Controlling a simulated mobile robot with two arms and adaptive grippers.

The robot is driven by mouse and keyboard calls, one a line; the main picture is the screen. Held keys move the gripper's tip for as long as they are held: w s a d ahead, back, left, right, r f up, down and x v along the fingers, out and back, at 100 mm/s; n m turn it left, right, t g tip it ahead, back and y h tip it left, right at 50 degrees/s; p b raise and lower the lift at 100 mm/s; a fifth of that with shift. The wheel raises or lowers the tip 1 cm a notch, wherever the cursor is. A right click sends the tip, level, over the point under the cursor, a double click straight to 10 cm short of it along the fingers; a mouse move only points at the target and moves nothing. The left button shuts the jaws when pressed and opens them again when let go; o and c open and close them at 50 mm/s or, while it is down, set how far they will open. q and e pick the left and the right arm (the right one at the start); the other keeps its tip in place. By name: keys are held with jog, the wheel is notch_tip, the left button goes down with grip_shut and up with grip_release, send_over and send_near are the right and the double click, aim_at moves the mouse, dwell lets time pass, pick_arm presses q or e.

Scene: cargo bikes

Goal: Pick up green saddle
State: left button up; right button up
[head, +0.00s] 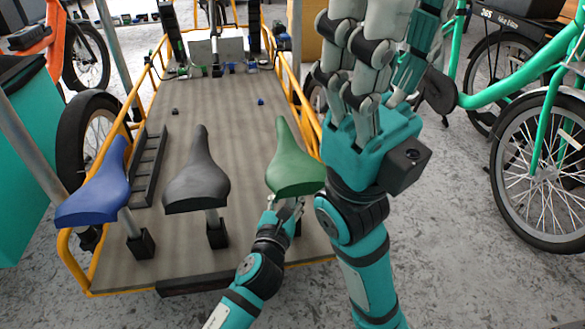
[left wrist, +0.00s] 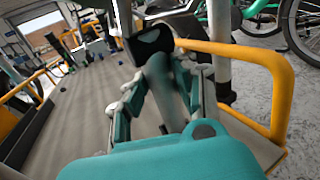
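The green saddle (head: 292,162) is on the right of three saddles in the head view, upright on its post above the wooden bed (head: 200,105). My left gripper (head: 287,207) is at the rear end of this saddle, low and close to its post. In the left wrist view the fingers of my left gripper (left wrist: 162,88) stand apart with a blurred grey-green shape between them. I cannot tell whether they touch the saddle or its post. My right gripper (head: 370,60) is raised close to the head camera, fingers spread and empty, right of the green saddle.
A black saddle (head: 197,176) and a blue saddle (head: 96,188) stand on posts to the left. A black rack (head: 150,165) lies between them. A yellow rail (head: 292,85) borders the bed; it also shows in the left wrist view (left wrist: 285,95). A green bike (head: 520,90) stands right.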

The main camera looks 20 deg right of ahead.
pick_arm(q)
grip_shut()
jog(key=shift+r, duration=0.15)
jog(key=shift+r, duration=0.1)
